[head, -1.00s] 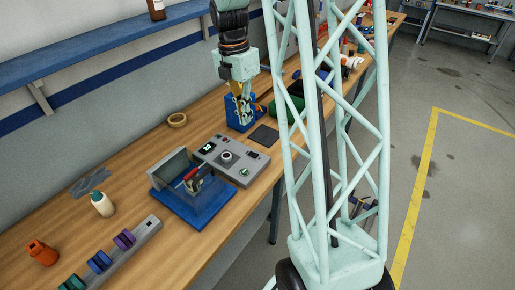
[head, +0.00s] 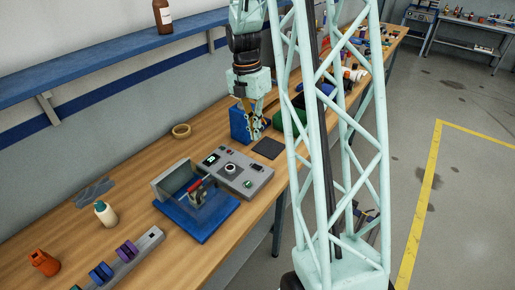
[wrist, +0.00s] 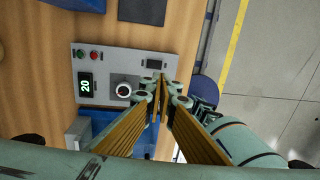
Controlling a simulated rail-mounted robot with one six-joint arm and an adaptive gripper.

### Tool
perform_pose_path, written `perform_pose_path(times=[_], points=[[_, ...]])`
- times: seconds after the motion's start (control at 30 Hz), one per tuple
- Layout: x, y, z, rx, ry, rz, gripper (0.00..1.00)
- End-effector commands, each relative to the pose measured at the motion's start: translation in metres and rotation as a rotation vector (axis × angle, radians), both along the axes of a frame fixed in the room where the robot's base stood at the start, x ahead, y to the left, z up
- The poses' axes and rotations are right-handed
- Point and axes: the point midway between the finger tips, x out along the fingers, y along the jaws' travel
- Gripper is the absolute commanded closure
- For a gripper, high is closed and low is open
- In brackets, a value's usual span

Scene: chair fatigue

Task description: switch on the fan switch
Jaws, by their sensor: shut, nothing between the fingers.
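A grey control panel (head: 243,162) lies on the bench. It also shows in the wrist view (wrist: 106,65). It carries a lit display reading 20 (wrist: 85,85), a round knob (wrist: 123,90), red and green buttons (wrist: 88,54) and a dark rectangular switch (wrist: 154,63). A green-lit switch (head: 247,184) sits at its near edge in the head view. I cannot tell from labels which one is the fan switch. My gripper (head: 257,132) is shut and empty, pointing down past the panel's far end. In the wrist view its fingertips (wrist: 162,86) overlap the panel's right part.
A blue fixture (head: 215,218) with an upright plate adjoins the panel. A blue bin (head: 238,122) stands beside my gripper, and a dark pad (head: 268,148) lies between gripper and panel.

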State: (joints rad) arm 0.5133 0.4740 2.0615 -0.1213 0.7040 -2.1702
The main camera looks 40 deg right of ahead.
Motion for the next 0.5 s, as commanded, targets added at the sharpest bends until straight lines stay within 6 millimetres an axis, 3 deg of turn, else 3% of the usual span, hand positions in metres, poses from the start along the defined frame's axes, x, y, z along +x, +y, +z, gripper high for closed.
perform_pose_path(times=[0.27, 0.5], points=[[-0.002, 0.000, -0.018, 0.001, 0.001, 0.000, 1.00], [-0.006, -0.001, -0.046, 0.001, 0.001, 0.000, 1.00]])
